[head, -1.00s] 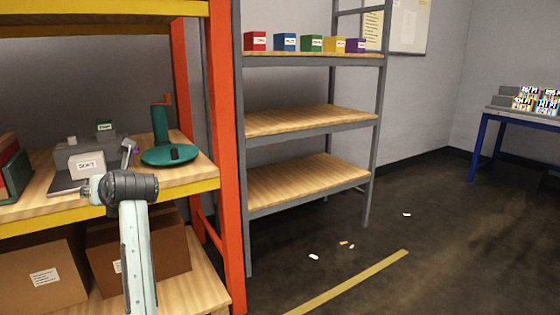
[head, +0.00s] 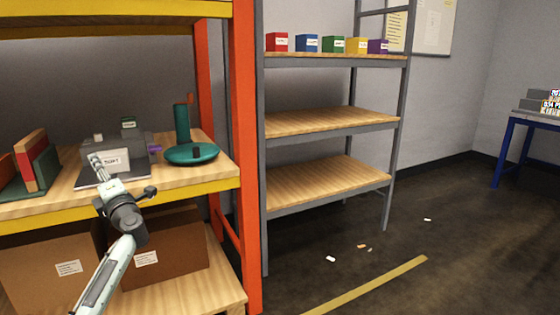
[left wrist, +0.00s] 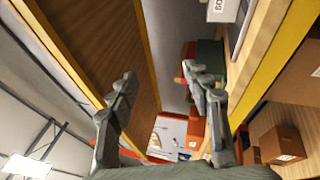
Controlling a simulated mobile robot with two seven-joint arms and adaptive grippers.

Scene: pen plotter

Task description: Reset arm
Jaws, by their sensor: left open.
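A grey machine (head: 128,143) with a white label stands on the yellow-edged shelf at the left of the head view, a dark flat plate at its front. I cannot tell for sure whether it is the pen plotter or which part is its arm. My left gripper (head: 97,163) overlaps its left front in that view; contact cannot be judged. In the left wrist view the two fingers (left wrist: 163,84) are spread wide with nothing held between them. My right gripper is not in view.
A green round base with a column (head: 192,152) stands right of the machine, and red and green upright pieces (head: 36,165) stand left. The orange post (head: 243,150) bounds the shelf on the right. Cardboard boxes (head: 170,245) sit below. The grey rack (head: 325,185) has empty lower shelves.

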